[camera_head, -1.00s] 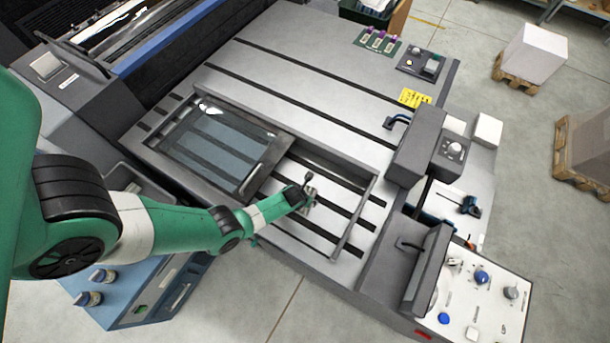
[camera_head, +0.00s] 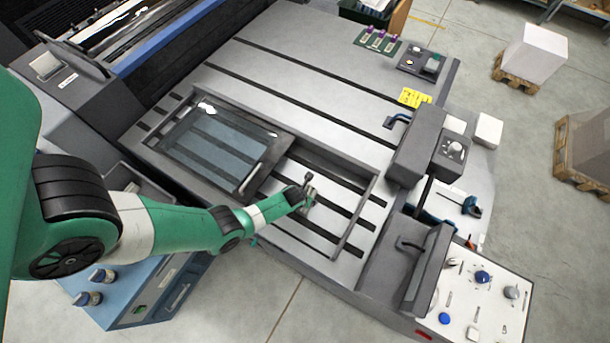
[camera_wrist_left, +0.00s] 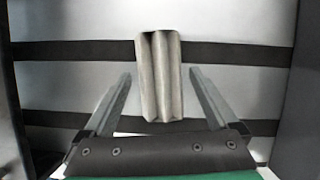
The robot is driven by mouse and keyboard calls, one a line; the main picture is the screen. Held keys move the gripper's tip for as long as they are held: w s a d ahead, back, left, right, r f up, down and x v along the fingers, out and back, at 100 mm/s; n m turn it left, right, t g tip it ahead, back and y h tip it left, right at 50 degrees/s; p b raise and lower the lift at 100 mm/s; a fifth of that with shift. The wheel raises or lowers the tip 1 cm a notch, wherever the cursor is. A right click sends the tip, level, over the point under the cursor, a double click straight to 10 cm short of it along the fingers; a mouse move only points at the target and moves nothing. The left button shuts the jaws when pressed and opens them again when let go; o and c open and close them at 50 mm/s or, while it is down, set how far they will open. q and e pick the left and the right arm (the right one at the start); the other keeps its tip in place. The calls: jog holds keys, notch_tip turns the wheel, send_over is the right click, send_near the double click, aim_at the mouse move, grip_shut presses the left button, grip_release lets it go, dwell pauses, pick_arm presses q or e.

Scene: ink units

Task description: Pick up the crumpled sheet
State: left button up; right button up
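The crumpled sheet (camera_wrist_left: 160,75) shows in the left wrist view as a pale beige, folded, upright-looking bundle with long creases. It lies over the light, dark-slotted bed, ahead of and partly between the finger lines. My left gripper (camera_wrist_left: 161,76) is open, with one finger on each side of the sheet and a visible gap to both. How far the fingertips are above it is hard to tell. In the head view my left gripper (camera_head: 308,190) is over the open right part of the framed recess, and the sheet is small and mostly hidden there. My right gripper is not in view.
A clear glass lid (camera_head: 215,148) covers the left part of the recess. The frame's raised right rail (camera_head: 357,215) stands beyond my gripper. A grey control block (camera_head: 415,143) rises at the right. The slotted bed behind is largely clear.

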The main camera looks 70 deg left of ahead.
pick_arm(q)
jog(key=c, duration=1.1)
jog(key=shift+r, duration=0.15)
